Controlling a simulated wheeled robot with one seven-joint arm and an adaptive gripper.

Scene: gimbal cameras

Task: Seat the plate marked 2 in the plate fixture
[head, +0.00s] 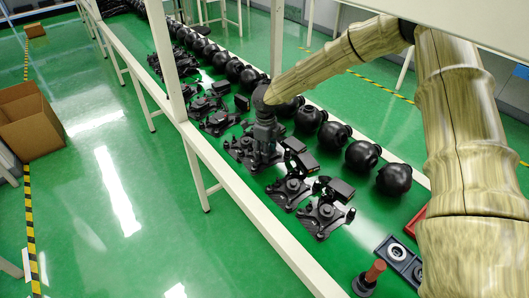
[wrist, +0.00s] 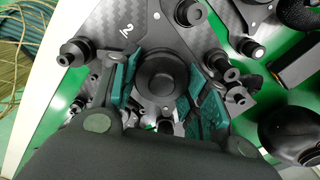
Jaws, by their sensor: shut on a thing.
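The plate marked 2 (wrist: 140,28) is dark carbon-fibre with a white 2 near its top edge and black round posts at its corners. It fills the upper middle of the wrist view. My gripper (wrist: 165,95) has teal finger pads on either side of the round black knob (wrist: 160,75) at the plate's middle, and is shut on it. In the head view my gripper (head: 265,152) points down among the row of black assemblies on the bench. I cannot tell which thing is the plate fixture, nor whether the plate touches what is under it.
Similar black assemblies (head: 322,213) stand close by in a row along the green-topped bench (head: 245,195). Black round housings (head: 361,155) line the far side. A dark tray with a ringed recess (head: 397,251) and a brown-handled tool (head: 374,274) lie at the near end.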

